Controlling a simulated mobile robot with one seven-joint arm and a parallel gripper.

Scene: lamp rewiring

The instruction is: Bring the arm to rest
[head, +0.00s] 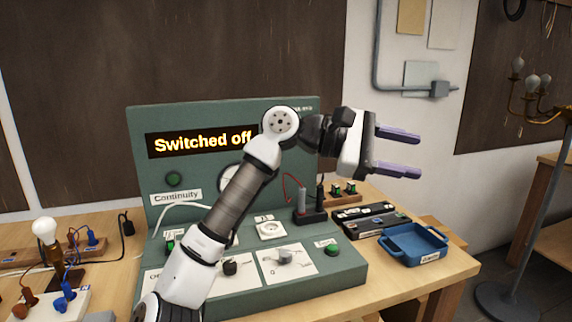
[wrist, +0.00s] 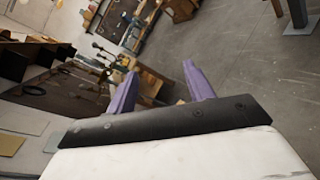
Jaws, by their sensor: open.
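My arm rises from the lower middle of the head view, and its white and dark links cover part of the green test panel (head: 228,110). My gripper (head: 408,152) is held in the air at the right of the panel, above the workbench, pointing right. Its two purple fingers are apart with nothing between them. In the wrist view my gripper (wrist: 158,82) is also open and empty, with the floor and far furniture beyond the fingers. The panel's display (head: 202,142) reads "Switched off".
A blue tray (head: 414,244) and a black case (head: 364,219) lie on the workbench (head: 432,284) below my gripper. A light bulb (head: 45,231) stands at the left among plugs and cables. A brass lamp (head: 534,85) stands at the far right. The air around the gripper is clear.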

